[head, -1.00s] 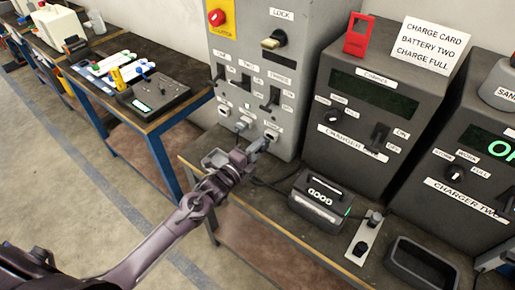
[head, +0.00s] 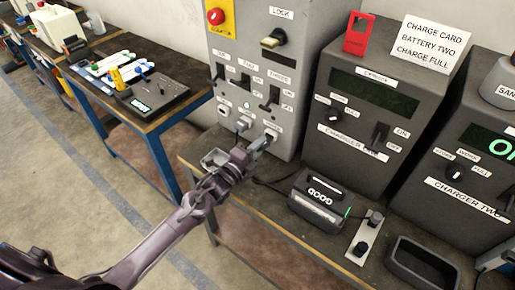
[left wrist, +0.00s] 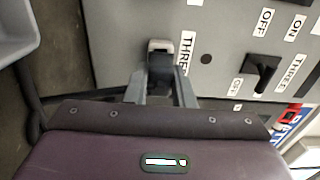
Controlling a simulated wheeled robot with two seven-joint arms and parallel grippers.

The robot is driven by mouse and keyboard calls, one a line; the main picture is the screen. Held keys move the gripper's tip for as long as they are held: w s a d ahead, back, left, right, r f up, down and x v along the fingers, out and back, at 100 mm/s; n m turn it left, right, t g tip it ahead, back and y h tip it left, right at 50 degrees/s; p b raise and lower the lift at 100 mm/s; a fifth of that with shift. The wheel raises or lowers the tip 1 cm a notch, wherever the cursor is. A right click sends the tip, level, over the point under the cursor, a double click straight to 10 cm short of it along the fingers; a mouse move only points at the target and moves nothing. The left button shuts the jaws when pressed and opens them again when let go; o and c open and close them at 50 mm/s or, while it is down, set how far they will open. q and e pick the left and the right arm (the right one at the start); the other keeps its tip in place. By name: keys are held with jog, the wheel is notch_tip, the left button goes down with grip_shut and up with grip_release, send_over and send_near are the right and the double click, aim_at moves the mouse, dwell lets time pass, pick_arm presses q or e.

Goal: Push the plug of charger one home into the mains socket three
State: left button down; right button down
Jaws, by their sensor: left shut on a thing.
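The mains socket three (head: 271,132) is the rightmost of the row low on the front of the grey mains cabinet (head: 287,145). My left gripper (head: 262,143) is right in front of it. In the left wrist view the gripper (left wrist: 160,92) is shut on the dark plug (left wrist: 160,68), whose front end meets the light socket piece (left wrist: 160,45) beside the label "THREE". I cannot tell how deep the plug sits. Charger one (head: 362,100) stands to the right of the cabinet. My right gripper is not in view.
A black battery pack (head: 320,199) marked "GOOD" sits on the bench to the right of my left gripper. An empty black tray (head: 421,264) and charger two (head: 462,165) are further right. A cable runs along the bench near the gripper.

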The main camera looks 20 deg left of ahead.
pick_arm(q)
jog(key=shift+b+x, duration=0.55)
jog(key=shift+x, duration=0.45)
jog(key=c, duration=1.2)
grip_release()
jog(key=shift+o, duration=0.2)
jog(key=shift+s, duration=0.15)
jog(key=shift+s+a+f, duration=0.1)
jog(key=shift+s+a, duration=0.05)
jog(key=shift+s, duration=0.15)
jog(key=b+v, duration=0.1)
jog(key=v, duration=0.6)
